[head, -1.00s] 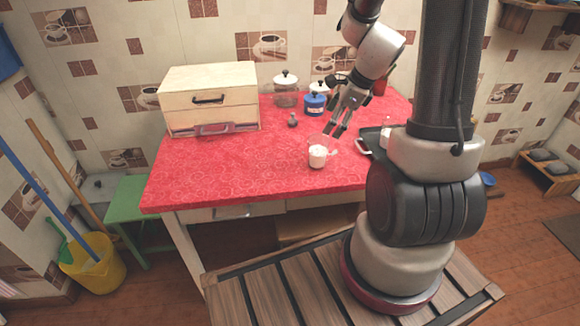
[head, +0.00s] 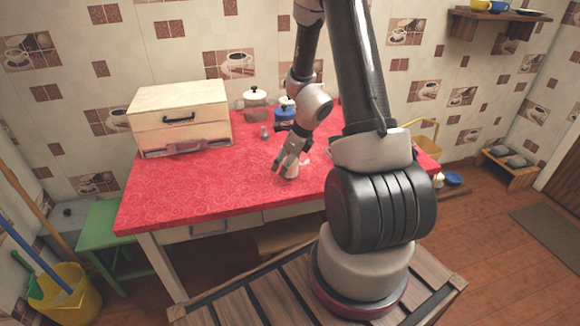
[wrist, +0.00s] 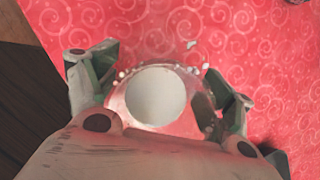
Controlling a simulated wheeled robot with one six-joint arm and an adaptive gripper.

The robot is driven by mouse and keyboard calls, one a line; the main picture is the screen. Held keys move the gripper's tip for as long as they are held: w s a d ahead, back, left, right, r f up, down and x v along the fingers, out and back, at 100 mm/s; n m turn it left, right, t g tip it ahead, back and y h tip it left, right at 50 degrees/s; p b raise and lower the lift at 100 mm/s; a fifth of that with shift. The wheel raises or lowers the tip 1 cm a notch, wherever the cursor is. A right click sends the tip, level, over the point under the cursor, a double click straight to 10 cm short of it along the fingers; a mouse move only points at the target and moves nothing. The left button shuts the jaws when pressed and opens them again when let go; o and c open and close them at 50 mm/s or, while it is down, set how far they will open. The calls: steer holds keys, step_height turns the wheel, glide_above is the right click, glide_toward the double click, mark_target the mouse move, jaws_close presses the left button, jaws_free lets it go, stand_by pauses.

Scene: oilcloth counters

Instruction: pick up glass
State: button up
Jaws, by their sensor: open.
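The glass (wrist: 155,96) is seen from above in the wrist view, with something white filling its inside. It stands on the red oilcloth and shows small in the head view (head: 292,171), partly hidden by my gripper. My gripper (head: 287,168) is open and points down at it. In the wrist view the two fingers of my gripper (wrist: 158,92) are on either side of the glass. I cannot tell whether either finger touches it.
The red-covered table (head: 190,191) is clear to the left of the glass. A wooden box with drawers (head: 180,112) stands at the back left. A lidded glass jar (head: 256,98) and a blue canister (head: 285,113) stand behind. A small dark object (head: 264,132) lies nearer.

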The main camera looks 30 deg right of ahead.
steer(key=c, duration=1.1)
steer(key=shift+r, duration=0.1)
